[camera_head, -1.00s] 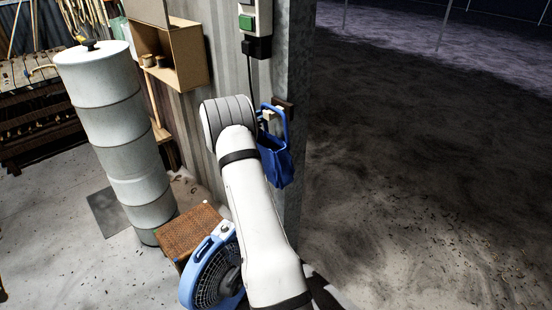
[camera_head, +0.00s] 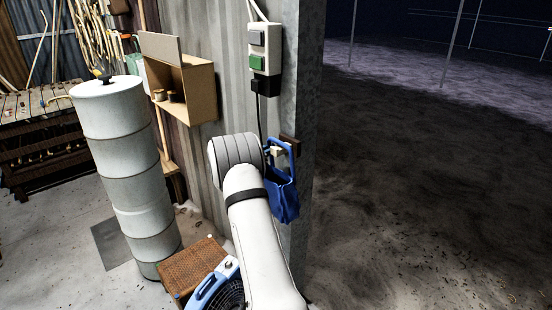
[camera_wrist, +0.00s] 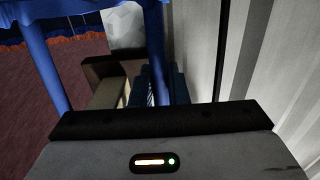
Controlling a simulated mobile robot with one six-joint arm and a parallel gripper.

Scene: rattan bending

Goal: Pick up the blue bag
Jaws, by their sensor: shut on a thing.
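The blue bag (camera_head: 284,198) hangs upright against the metal post, just right of my arm's wrist in the head view. Its looped handle (camera_head: 291,152) rises beside a dark brown block on the post. In the wrist view the blue handle (camera_wrist: 45,60) arches close in front of the camera, its left side running down to my gripper. My gripper (camera_wrist: 155,88) is shut on the bag at its handle. My arm hides most of the gripper in the head view, and the exact contact is hard to see. I cannot tell whether the handle still rests on the block.
The brown block (camera_head: 290,140) sits on the post, close to the handle. A switch box (camera_head: 262,50) is above it. A corrugated wall, wooden shelf box (camera_head: 190,95) and stacked white drum (camera_head: 125,160) stand left. A blue fan (camera_head: 222,295) is below. Open dark ground lies right.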

